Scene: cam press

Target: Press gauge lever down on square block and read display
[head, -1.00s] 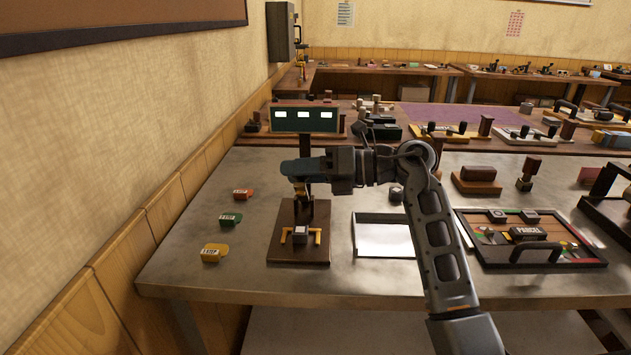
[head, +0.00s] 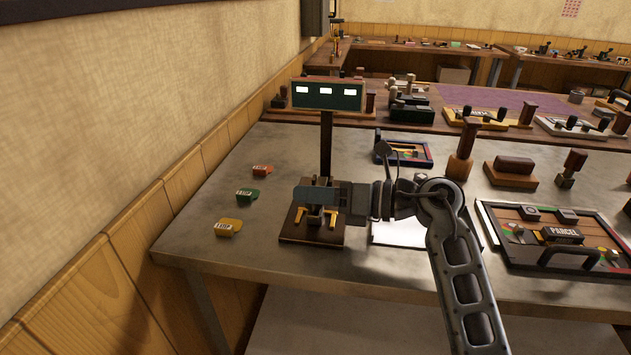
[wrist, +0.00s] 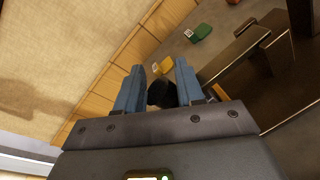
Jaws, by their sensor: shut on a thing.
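The gauge stands on a dark brown base (head: 312,238) with yellow corner guides (head: 331,217). Its post carries a dark green display (head: 327,104) with three lit white windows; no figures are legible. My gripper (head: 312,195), with blue fingers, is low over the base. In the wrist view, the fingers (wrist: 161,85) are shut around the dark lever knob (wrist: 162,94). In the head view the fingers largely cover the lever. The square block between the guides is mostly hidden, so I cannot tell whether the lever touches it.
Red (head: 262,171), green (head: 247,195) and yellow (head: 228,228) labelled pieces lie left of the gauge. A bright white panel (head: 398,233) lies right of it, partly behind my arm. A tray marked PARCEL (head: 490,225) is farther right. The wall is on the left.

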